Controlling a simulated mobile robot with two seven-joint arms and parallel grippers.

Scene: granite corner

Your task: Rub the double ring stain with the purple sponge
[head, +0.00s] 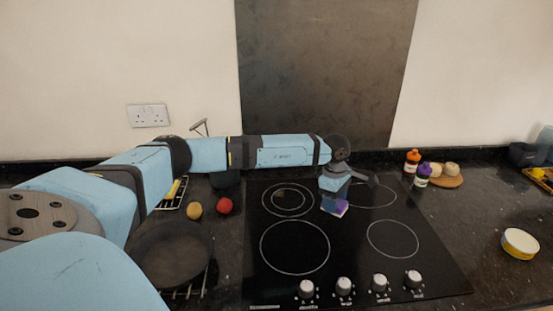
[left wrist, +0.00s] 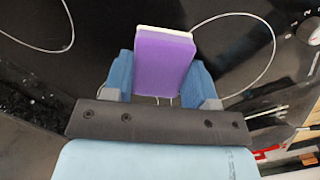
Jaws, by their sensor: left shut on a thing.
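The purple sponge (head: 335,207) is held in my left gripper (head: 334,197) over the middle of the black hob (head: 342,246). In the left wrist view the sponge (left wrist: 163,62) is purple with a white edge, between the two blue fingers. I cannot tell whether it touches the glass. The back left cooking zone is marked by a double ring (head: 287,212), left of the gripper. A faint brownish patch (head: 280,193) shows inside this double ring. My right gripper is out of view.
A dark pan (head: 173,254) stands left of the hob, with a red ball-shaped item (head: 224,205) and a yellow one (head: 195,210) behind it. Several knobs line the hob's front.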

